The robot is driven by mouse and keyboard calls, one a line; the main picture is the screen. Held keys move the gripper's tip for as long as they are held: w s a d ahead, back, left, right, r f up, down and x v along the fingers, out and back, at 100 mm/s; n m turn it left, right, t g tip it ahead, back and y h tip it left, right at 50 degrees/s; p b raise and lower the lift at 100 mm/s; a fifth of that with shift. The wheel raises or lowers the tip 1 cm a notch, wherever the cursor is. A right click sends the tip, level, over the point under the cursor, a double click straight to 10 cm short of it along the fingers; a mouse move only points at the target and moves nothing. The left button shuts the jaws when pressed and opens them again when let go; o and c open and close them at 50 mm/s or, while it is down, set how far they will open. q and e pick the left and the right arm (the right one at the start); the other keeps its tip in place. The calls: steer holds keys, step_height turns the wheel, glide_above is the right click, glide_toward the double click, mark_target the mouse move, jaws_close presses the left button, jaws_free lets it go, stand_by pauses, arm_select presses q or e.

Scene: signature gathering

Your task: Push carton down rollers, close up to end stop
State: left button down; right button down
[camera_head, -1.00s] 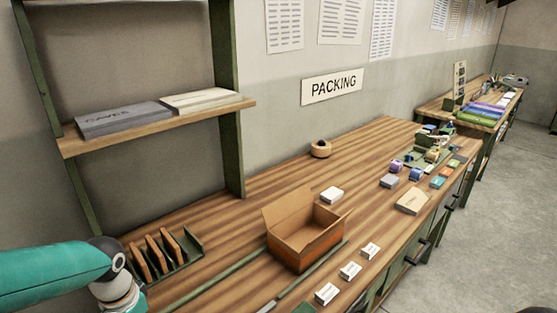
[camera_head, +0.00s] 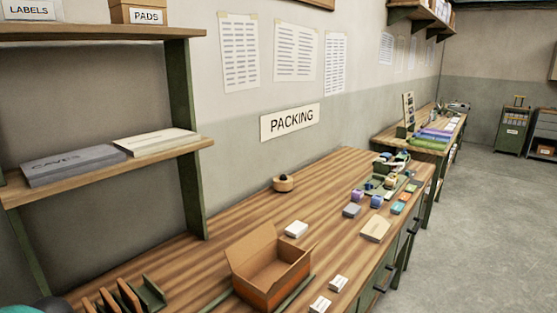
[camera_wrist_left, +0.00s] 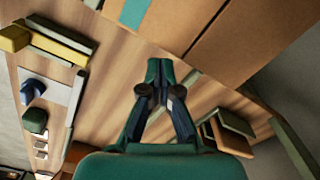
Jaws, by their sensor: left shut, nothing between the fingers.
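The open brown carton (camera_head: 272,283) sits on the bench between green rails (camera_head: 294,294) at the bottom of the head view, one flap raised. Its lower part is cut off by the picture edge, and no rollers or end stop can be made out. My left gripper (camera_wrist_left: 158,70) is shut and empty in the left wrist view. Large cardboard-brown faces (camera_wrist_left: 250,45) with a teal patch lie beyond its fingertips; I cannot tell whether they touch. In the head view only a bit of my left arm shows at the bottom-left corner. My right gripper is not in view.
A rack of brown boards (camera_head: 128,296) stands left of the carton. White small boxes (camera_head: 338,284) lie to its right, and another (camera_head: 296,229) behind it. A tape roll (camera_head: 283,183) sits near the wall. A shelf (camera_head: 110,172) overhangs the left side.

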arm_select(q)
steer(key=shift+f, duration=0.15)
stand_by(0.3)
step_height(320, 180, down, 3)
steer(key=b, duration=0.3)
steer(key=shift+f, duration=0.1)
stand_by(0.5)
steer(key=s+a, duration=0.4)
steer(key=s, duration=0.1)
steer(key=s+a+b, duration=0.1)
steer(key=s+a, duration=0.2)
steer(key=s, duration=0.1)
steer(key=s+a, duration=0.4)
steer(key=s, duration=0.1)
steer(key=shift+s+a, duration=0.75)
steer(key=shift+s, duration=0.15)
steer(key=shift+s+a, duration=1.35)
steer(key=shift+s, duration=0.25)
steer(key=shift+w+d, duration=0.8)
steer(key=shift+w, duration=0.2)
